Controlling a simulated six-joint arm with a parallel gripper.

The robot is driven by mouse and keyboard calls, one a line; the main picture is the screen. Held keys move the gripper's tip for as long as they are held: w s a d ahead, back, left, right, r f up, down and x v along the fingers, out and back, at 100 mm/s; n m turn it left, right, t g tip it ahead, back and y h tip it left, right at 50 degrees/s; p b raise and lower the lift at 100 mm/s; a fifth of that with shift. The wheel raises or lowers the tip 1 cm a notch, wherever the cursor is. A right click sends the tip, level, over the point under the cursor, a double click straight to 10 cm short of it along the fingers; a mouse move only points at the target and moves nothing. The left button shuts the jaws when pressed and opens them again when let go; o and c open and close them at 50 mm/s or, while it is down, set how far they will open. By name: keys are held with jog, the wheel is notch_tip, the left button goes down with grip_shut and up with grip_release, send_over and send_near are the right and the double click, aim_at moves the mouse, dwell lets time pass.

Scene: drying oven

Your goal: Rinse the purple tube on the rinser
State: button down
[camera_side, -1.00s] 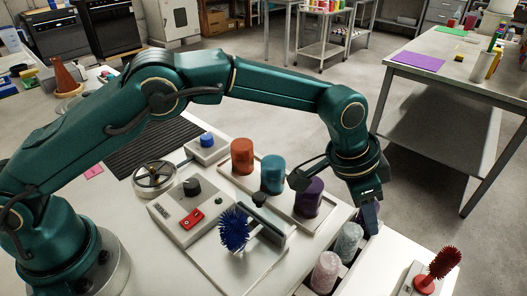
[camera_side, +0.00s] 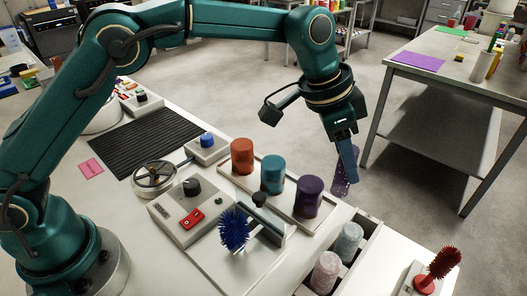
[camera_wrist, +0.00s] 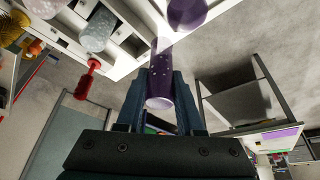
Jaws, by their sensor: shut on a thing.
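My gripper (camera_side: 343,140) is shut on the purple tube (camera_side: 343,182), a see-through tube with pale specks. It hangs slightly tilted in the air behind the purple cylinder on the tray, clear of the rack. In the wrist view my gripper (camera_wrist: 164,75) has the tube (camera_wrist: 160,92) between its two fingers. I cannot tell for sure which fixture is the rinser.
A tray (camera_side: 233,178) holds orange, teal and purple cylinders. A rack (camera_side: 370,220) holds two frosted tubes (camera_side: 348,240). A blue brush (camera_side: 234,229) stands by a grey control box (camera_side: 165,208). A red brush (camera_side: 444,262) stands at right.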

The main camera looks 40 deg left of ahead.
jog(key=a, duration=0.7)
jog(key=s+a+r+m, duration=0.1)
jog(key=a, duration=0.6)
jog(key=s+a+m, duration=0.1)
jog(key=a, duration=0.7)
jog(key=shift+s+r+g+h, duration=0.15)
jog(key=shift+r+g+h, duration=0.15)
jog(key=shift+r, duration=0.1)
jog(key=shift+s+a+f+m+g+h, duration=0.2)
jog(key=shift+s+a+f+m, duration=0.5)
jog(key=shift+s+a, duration=1.65)
jog(key=shift+s+a+f+m+g, duration=0.25)
jog(key=shift+s+a+f+m, duration=0.45)
jog(key=shift+s+a, duration=1.6)
jog(key=shift+s+a+f+m+g+h, duration=0.2)
jog(key=shift+s+a+f+m, duration=0.5)
jog(key=shift+s+a, duration=1.65)
jog(key=shift+s+d+f, duration=0.1)
jog(key=shift+s+d, duration=0.6)
jog(key=shift+d, duration=0.05)
jog(key=shift+f, duration=0.95)
jog(key=shift+f, duration=0.85)
